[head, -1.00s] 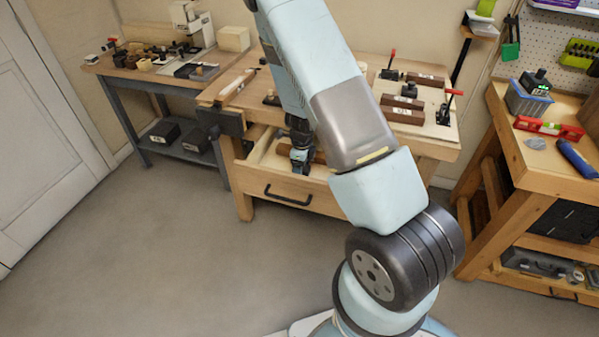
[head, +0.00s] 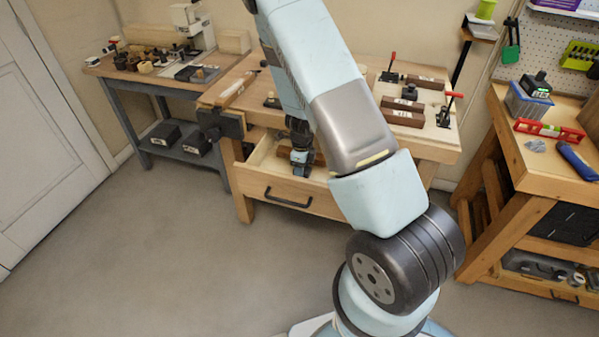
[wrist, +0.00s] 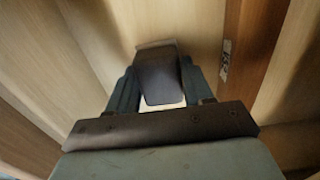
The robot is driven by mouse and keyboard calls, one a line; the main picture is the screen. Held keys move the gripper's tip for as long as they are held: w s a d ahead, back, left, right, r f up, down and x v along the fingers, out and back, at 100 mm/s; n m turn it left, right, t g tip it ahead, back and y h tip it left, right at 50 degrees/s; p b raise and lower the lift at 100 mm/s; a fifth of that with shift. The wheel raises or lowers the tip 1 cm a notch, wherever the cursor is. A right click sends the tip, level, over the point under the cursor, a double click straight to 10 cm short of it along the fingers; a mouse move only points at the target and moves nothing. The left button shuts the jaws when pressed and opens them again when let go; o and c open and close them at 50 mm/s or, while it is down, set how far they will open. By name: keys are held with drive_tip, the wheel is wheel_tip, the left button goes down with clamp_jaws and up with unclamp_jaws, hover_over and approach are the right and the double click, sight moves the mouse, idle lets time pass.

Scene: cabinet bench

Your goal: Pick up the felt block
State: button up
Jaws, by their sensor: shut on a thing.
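In the wrist view my gripper (wrist: 160,92) is shut on a dark, rounded-edged block with a lighter underside, which I take to be the felt block (wrist: 157,74). The block sits between the two fingers, inside the open wooden drawer (wrist: 50,45). In the head view my gripper (head: 300,171) reaches down into the same drawer (head: 285,192) under the middle bench. The block is hidden there by my gripper and the drawer front. I cannot tell whether the block touches the drawer floor.
A brown wooden bar with a pale label (wrist: 232,45) lies in the drawer right of my gripper. The bench top (head: 432,142) above holds brown blocks and red-handled clamps. A dark vise (head: 222,123) juts out at the bench's left. The floor in front is clear.

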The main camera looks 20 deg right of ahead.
wheel_tip(320, 180, up, 18)
idle(0.4)
drive_tip(key=shift+f, duration=0.1)
drive_tip(key=o, duration=0.5)
drive_tip(key=shift+c, duration=0.2)
drive_tip(key=c, duration=0.3)
drive_tip(key=shift+c, duration=0.2)
